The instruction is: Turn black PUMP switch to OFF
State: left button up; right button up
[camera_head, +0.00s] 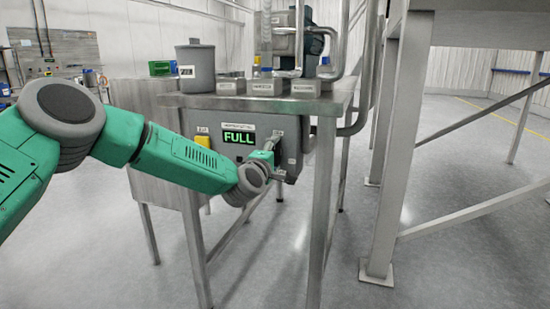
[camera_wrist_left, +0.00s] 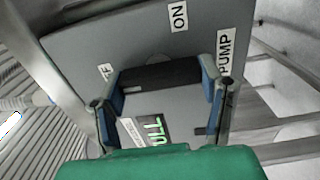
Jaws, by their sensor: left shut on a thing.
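The black PUMP switch (camera_wrist_left: 160,75) lies across the middle of the left wrist view, on a grey panel (camera_wrist_left: 120,35). The blue fingers of my left gripper (camera_wrist_left: 162,80) are at its two ends, shut on it. An ON label (camera_wrist_left: 178,17) is above it and a PUMP label (camera_wrist_left: 227,52) to its right. A partly hidden label ending in F (camera_wrist_left: 105,73) is at its left. A small pale mark shows near the switch's left end. In the head view my left gripper (camera_head: 272,162) is at the control box's right side and hides the switch. My right gripper is not in view.
The control box (camera_head: 222,122) with a green FULL display (camera_head: 239,137) hangs under a steel table (camera_head: 262,104). A grey pot (camera_head: 195,68) and several small blocks stand on it. Steel table legs (camera_head: 322,215) are close to my left gripper. Open floor (camera_head: 450,250) lies right.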

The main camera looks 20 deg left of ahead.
pick_arm(q)
jog(key=shift+f, duration=0.3)
jog(key=o, duration=1.2)
jog(key=shift+a, duration=0.1)
jog(key=shift+c, duration=0.2)
jog(key=shift+r, duration=0.1)
jog(key=s, duration=1.2)
jog(key=shift+a, duration=0.25)
